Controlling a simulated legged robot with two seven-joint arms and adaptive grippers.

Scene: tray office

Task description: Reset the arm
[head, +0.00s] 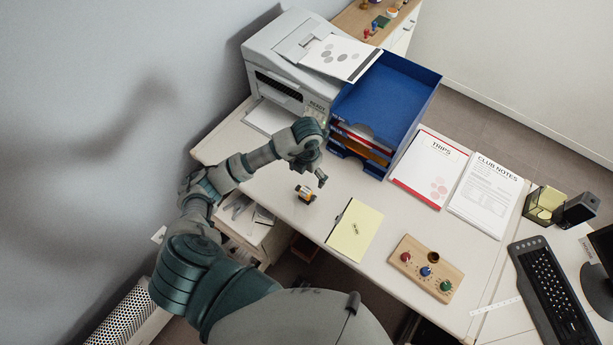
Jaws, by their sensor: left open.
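My left arm reaches in from the left over the white desk (290,225). Its gripper (319,180) is open and hangs above the desk, in front of the printer and the blue tray stack. Nothing shows between the fingers. My right gripper is not in view.
A printer (285,62) and a blue tray stack (388,95) stand behind. Papers (430,167), a yellow notepad (354,229), a wooden board with coloured knobs (425,268) and a keyboard (552,290) lie to the right. A wall is close on the left.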

